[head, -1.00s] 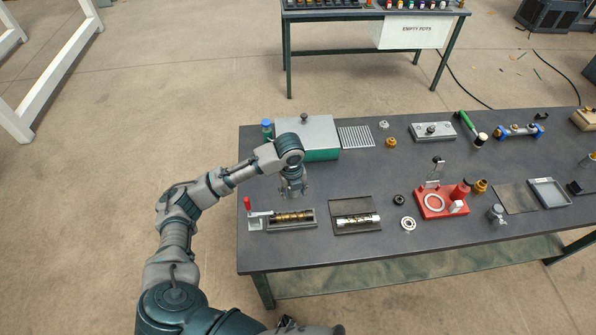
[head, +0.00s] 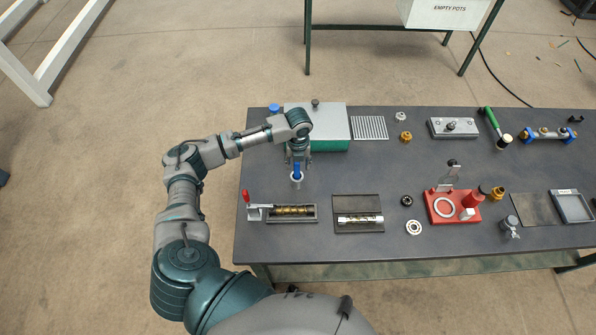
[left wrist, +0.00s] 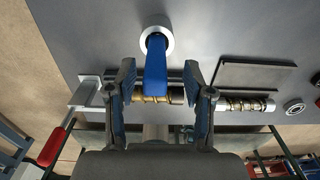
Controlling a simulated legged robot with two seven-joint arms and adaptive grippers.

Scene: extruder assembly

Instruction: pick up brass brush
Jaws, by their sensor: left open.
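The brass brush shows as a blue handle (head: 297,169) standing upright in a small grey cup (head: 296,182) on the dark table. Its bristles are not visible. In the left wrist view the blue handle (left wrist: 156,78) rises from the round cup rim (left wrist: 148,40). My left gripper (head: 298,160) is open at the handle's upper part. In the left wrist view its two fingertips (left wrist: 160,70) stand on either side of the handle, with a gap on each side. I cannot tell whether the handle is fully between them in depth. My right gripper is not in view.
A tray with a brass screw (head: 292,212) and red-handled clamp (head: 246,197) lies in front of the cup. A green box with a grey lid (head: 325,122) stands behind. A dark pad with a metal part (head: 358,200) lies to the right.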

